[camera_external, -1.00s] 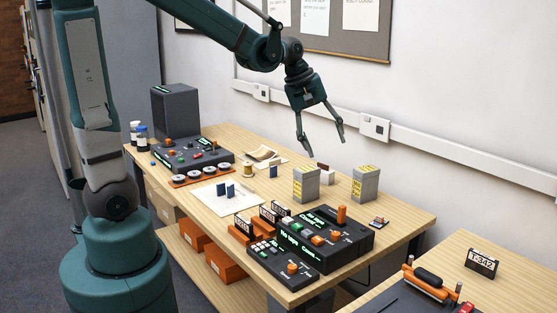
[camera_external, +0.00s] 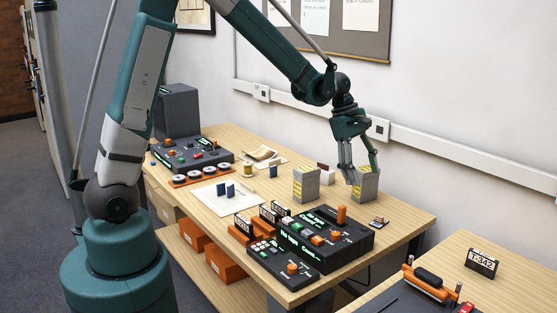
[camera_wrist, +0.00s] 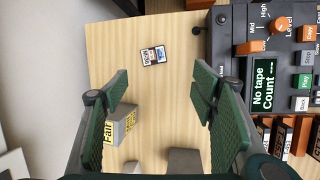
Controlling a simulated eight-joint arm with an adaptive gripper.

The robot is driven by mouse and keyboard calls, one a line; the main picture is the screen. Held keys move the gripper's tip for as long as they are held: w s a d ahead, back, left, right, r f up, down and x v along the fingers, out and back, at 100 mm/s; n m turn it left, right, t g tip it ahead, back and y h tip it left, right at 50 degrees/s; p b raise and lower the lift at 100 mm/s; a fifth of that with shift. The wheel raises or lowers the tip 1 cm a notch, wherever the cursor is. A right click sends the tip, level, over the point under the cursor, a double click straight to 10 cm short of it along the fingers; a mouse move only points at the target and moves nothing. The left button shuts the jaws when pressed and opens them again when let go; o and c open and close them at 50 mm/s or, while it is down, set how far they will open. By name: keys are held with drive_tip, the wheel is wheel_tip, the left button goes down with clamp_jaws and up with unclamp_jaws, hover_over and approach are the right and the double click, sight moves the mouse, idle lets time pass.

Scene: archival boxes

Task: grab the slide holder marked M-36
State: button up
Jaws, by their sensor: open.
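No marking M-36 can be read in either view. A small dark slide holder with a white label (camera_external: 379,221) lies flat near the table's right end. It also shows at the top middle of the wrist view (camera_wrist: 153,55), its label too small to read. My gripper (camera_external: 363,175) is open and empty, its fingers pointing down at the right grey box with a yellow label (camera_external: 364,187). In the wrist view, the fingers are spread wide (camera_wrist: 160,77). A grey box (camera_wrist: 120,126) shows beside the left finger; I cannot tell if they touch.
Another grey box (camera_external: 306,184) stands left of my gripper. A dark tape console (camera_external: 325,238) with an upright orange knob stands in front. Labelled orange holders (camera_external: 240,232) stand left of it. The wall (camera_external: 465,110) is close behind. Bare wood surrounds the slide holder.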

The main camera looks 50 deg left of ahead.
sight(380, 217)
drive_tip(key=w+d+f+n+g, duration=0.1)
drive_tip(key=w+f, duration=0.3)
drive_tip(key=f, duration=0.4)
drive_tip(key=shift+w+d+n+h, duration=0.2)
drive_tip(key=shift+d+n+h, duration=0.2)
drive_tip(key=shift+d+n, duration=0.45)
drive_tip(key=shift+b+x, duration=0.3)
drive_tip(key=shift+x, duration=0.9)
drive_tip(key=shift+f, duration=0.1)
drive_tip(key=shift+a+b+x, duration=0.15)
drive_tip(key=shift+b+x, duration=0.1)
drive_tip(key=shift+x, duration=1)
drive_tip(key=shift+a+b+x, duration=0.1)
drive_tip(key=shift+b+x, duration=0.15)
drive_tip(key=shift+x, duration=1.05)
drive_tip(key=shift+s+f, duration=0.1)
drive_tip(key=shift+s, duration=0.05)
drive_tip(key=c, duration=1.4)
